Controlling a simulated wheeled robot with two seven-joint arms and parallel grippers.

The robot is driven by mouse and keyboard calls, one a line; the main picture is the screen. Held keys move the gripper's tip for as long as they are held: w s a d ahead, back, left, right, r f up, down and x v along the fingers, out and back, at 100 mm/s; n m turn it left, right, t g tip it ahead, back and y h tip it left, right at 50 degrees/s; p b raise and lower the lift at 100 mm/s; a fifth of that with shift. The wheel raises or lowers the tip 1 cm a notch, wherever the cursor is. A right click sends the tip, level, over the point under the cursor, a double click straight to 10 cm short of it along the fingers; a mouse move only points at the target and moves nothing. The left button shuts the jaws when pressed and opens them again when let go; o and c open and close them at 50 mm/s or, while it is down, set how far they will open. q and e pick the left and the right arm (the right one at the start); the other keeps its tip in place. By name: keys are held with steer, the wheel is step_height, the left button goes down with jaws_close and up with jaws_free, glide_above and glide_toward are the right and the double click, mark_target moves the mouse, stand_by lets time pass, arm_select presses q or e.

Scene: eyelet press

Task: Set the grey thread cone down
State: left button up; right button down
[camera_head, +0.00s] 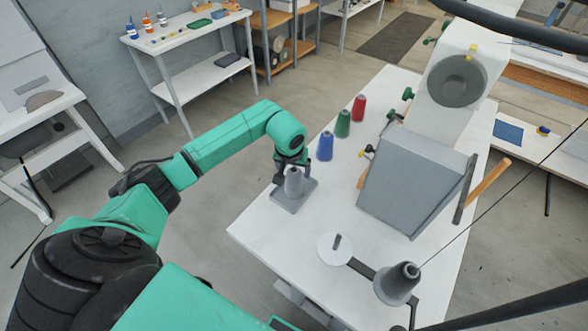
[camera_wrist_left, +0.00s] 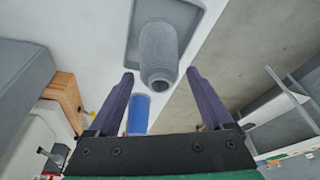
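The grey thread cone (camera_head: 293,184) stands on a grey square tray (camera_head: 283,200) at the table's left corner. In the left wrist view the cone (camera_wrist_left: 158,45) is upright on the tray (camera_wrist_left: 197,8), its narrow top facing the camera. My left gripper (camera_head: 291,162) is over the cone's top. In the left wrist view its two dark fingers (camera_wrist_left: 160,75) are spread, with a gap to the cone on each side. My right gripper is not in view.
Blue (camera_head: 325,146), green (camera_head: 342,124) and red (camera_head: 358,108) cones stand in a row behind. A dark grey cone (camera_head: 397,281) is at the front right. The table's front left (camera_head: 262,236) is clear.

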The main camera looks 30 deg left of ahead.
arm_select(q)
steer(key=shift+r, duration=0.45)
steer(key=b+v, duration=0.2)
steer(key=v, duration=0.9)
steer(key=shift+s, duration=0.25)
steer(key=shift+d+r, duration=0.1)
